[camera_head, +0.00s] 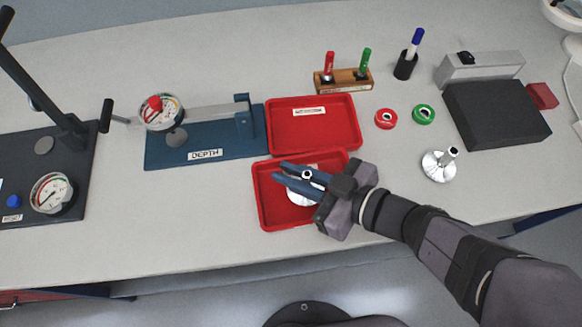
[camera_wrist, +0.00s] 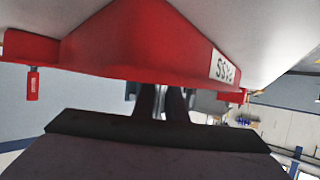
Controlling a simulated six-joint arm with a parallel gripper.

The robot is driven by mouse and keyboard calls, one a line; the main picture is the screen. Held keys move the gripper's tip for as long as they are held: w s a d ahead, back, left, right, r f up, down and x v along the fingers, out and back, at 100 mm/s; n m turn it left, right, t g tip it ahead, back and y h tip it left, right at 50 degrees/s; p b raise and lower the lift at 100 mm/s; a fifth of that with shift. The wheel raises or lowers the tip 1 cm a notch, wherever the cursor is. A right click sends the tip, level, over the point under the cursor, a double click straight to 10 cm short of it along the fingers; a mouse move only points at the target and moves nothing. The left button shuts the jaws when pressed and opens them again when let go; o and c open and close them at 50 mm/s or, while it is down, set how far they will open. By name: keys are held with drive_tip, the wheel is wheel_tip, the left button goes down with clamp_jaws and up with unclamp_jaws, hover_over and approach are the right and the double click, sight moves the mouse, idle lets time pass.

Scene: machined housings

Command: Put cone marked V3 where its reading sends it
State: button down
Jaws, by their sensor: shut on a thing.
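My gripper (camera_head: 279,171) is shut on the narrow stem of a metal cone (camera_head: 301,195), over or in the near red tray (camera_head: 262,212). The cone's wide pale base shows below the fingers, and I cannot tell if it touches the tray floor. No V3 mark is readable on it. In the wrist view my gripper (camera_wrist: 161,100) has a pale sliver between its dark fingers. A red tray there (camera_wrist: 140,40) bears an upside-down label that seems to read PASS. A second metal cone (camera_head: 440,165) stands apart on the right of the table.
A far red tray (camera_head: 345,135) with an unreadable label adjoins the near one. Left are the blue DEPTH gauge (camera_head: 170,155) and another dial gauge (camera_head: 50,193). Right are red (camera_head: 386,119) and green (camera_head: 424,114) rings and a black block (camera_head: 497,115). A pen rack (camera_head: 344,82) stands behind.

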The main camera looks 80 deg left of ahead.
drive_tip(key=shift+f, duration=0.25)
drive_tip(key=c, duration=2.1)
unclamp_jaws()
drive_tip(key=shift+w+r, duration=0.1)
drive_tip(key=shift+r, duration=0.15)
drive_tip(key=p+v, duration=0.1)
drive_tip(key=v, duration=1)
drive_tip(key=shift+w+d+p, duration=0.25)
drive_tip(key=shift+d+p, duration=0.05)
